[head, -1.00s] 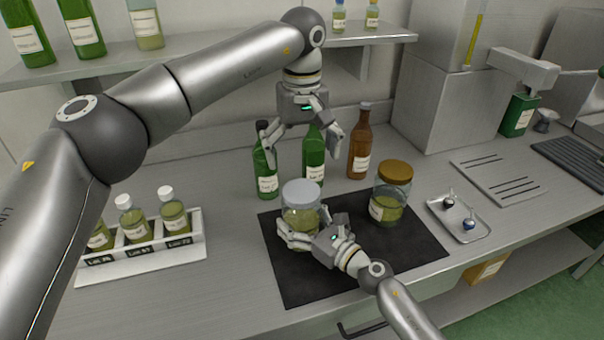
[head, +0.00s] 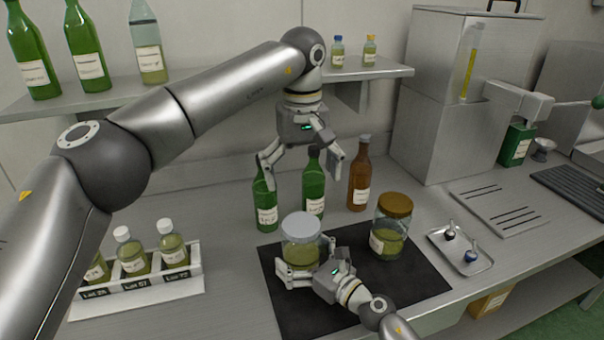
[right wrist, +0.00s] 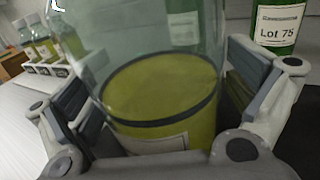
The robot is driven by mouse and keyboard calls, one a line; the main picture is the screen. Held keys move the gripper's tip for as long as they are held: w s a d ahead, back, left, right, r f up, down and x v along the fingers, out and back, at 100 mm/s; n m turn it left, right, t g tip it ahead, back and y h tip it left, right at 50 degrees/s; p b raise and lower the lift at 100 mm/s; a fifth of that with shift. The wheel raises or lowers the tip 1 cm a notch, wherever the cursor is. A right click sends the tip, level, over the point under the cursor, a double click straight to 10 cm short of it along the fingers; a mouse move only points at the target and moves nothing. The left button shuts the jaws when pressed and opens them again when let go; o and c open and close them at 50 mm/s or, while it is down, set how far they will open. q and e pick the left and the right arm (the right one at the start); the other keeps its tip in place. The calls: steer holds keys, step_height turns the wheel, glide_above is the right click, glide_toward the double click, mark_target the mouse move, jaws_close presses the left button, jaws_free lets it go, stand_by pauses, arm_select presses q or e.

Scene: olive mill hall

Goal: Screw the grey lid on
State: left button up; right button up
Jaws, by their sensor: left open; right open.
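The grey lid (head: 301,226) sits level on top of a glass jar (head: 300,254) with yellow-green contents, on the black mat. How tightly it is seated cannot be seen. My left gripper (head: 300,176) is open and empty, pointing down above the lid and clear of it. My right gripper (head: 308,268) is open low at the jar, one finger on each side. In the right wrist view the jar (right wrist: 155,95) stands between the spread fingers; the lid is out of that view.
A second jar with a brown-gold lid (head: 394,206) stands right on the black mat (head: 350,290). Green bottles (head: 265,205) and a brown bottle (head: 359,182) stand behind. A vial rack (head: 140,290) is left, a small metal tray (head: 470,264) right. A shelf (head: 200,84) hangs above.

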steer(key=v, duration=1.2)
